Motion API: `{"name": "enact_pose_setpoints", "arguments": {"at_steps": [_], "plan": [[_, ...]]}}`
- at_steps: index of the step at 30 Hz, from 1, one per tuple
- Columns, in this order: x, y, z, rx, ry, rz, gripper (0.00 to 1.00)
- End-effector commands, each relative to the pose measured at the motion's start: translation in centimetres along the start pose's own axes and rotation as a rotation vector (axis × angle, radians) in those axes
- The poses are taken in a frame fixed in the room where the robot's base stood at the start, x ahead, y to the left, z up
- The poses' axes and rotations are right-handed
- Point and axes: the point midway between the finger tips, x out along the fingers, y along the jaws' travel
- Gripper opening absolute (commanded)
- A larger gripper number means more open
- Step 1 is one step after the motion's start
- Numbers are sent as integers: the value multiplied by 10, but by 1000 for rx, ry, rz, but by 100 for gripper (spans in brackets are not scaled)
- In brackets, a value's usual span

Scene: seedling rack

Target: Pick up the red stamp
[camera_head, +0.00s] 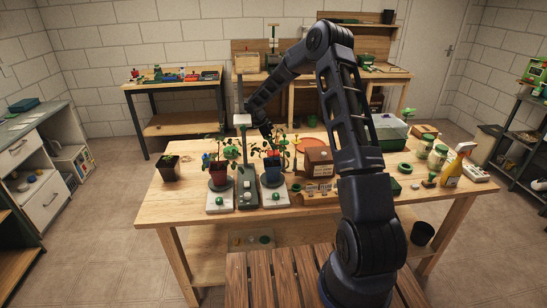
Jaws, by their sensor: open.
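I cannot make out a red stamp for certain in the head view; anything that small is unclear at this size.
The bench's front left is clear.

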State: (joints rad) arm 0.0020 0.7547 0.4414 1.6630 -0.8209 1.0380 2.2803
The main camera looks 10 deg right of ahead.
Motion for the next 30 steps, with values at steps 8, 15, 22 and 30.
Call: {"name": "enact_pose_setpoints", "arguments": {"at_steps": [8, 15, 22, 30], "plan": [[33, 0, 12, 0, 1, 0, 75], [60, 0, 12, 1, 0, 2, 75], [77, 0, 11, 1, 1, -1, 75], [78, 0, 11, 1, 1, -1, 75]]}}
